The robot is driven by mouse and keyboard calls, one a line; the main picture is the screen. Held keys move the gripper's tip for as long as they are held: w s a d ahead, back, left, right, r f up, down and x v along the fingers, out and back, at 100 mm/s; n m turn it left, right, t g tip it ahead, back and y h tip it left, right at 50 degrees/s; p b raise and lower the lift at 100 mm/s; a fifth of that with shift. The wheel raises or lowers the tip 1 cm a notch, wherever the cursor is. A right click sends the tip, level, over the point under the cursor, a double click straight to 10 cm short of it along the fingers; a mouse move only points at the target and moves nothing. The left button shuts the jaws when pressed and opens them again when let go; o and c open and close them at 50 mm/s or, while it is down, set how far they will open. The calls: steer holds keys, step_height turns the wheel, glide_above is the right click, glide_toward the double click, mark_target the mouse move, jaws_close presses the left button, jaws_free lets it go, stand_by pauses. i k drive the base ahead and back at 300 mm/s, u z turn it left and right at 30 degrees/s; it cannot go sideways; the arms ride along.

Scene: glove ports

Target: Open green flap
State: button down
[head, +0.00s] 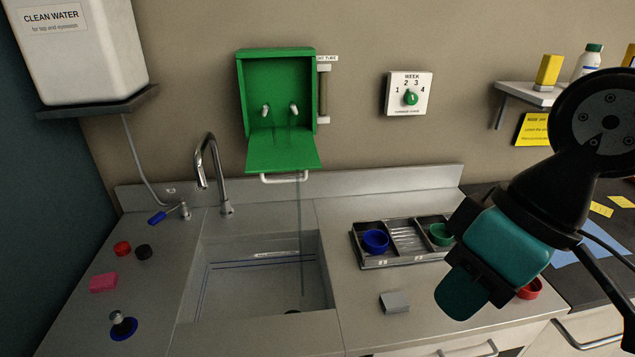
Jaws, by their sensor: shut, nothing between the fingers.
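The green flap (283,152) is lowered at the front of the green wall box (241,90). It tilts forward and down, with a white bar handle (284,179) along its front edge. The open box shows two pale nozzles inside, and thin streaks run from them over the flap. A thin, faint line hangs from the flap into the sink. My gripper (462,294) is at the right, over the front of the counter. It is shut and empty, well apart from the flap and its handle.
A sink (255,282) with a tall faucet (208,172) lies below the flap. A dial plate (408,93) and a shelf (530,95) are on the wall.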

mark_target(298, 151)
steer(key=z, duration=1.35)
steer(key=k, duration=1)
steer(key=u, duration=0.95)
steer(key=i, duration=0.55)
